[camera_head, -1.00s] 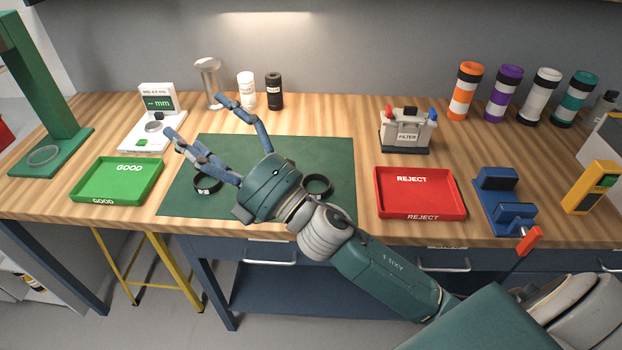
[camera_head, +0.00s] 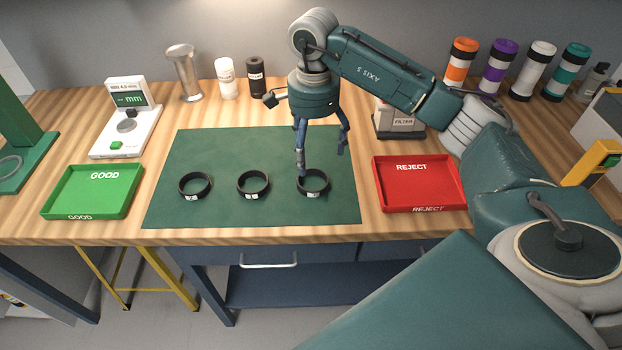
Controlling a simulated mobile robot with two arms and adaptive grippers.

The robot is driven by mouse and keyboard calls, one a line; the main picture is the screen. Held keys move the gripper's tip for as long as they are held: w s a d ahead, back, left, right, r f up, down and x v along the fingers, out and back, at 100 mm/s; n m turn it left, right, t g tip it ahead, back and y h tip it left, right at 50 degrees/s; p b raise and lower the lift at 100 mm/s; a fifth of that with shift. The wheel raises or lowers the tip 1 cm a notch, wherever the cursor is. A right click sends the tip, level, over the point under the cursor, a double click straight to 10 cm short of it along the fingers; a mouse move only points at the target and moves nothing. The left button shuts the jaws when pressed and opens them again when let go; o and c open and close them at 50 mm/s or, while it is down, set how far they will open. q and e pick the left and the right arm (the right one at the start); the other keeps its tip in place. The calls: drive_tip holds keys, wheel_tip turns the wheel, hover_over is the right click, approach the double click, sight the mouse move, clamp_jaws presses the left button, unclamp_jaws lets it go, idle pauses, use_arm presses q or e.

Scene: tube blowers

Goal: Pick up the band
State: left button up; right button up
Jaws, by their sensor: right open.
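Three black bands with small white labels lie in a row on the green mat (camera_head: 230,150): a left band (camera_head: 195,186), a middle band (camera_head: 253,184) and a right band (camera_head: 313,184). My right gripper (camera_head: 322,163) is open and points down over the right band. One finger overlaps the far left part of that band's ring; I cannot tell whether it touches. The other finger is to the right and farther back. Nothing shows between the fingers. My left gripper is not in view.
A green GOOD tray (camera_head: 92,192) is left of the mat, a red REJECT tray (camera_head: 420,185) right of it. A gauge (camera_head: 126,117), a metal cylinder (camera_head: 184,72) and two bottles stand behind. My arm partly hides the FILTER box (camera_head: 399,122). Coloured tubes stand at back right.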

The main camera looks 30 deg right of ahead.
sight(315, 184)
wheel_tip(315, 184, down, 3)
drive_tip(key=shift+f, duration=0.2)
drive_tip(key=f+p, duration=0.2)
drive_tip(key=f, duration=0.1)
drive_tip(key=f+p, duration=0.1)
drive_tip(key=shift+s+f, duration=0.3)
drive_tip(key=shift+f, duration=0.4)
drive_tip(key=c, duration=1.1)
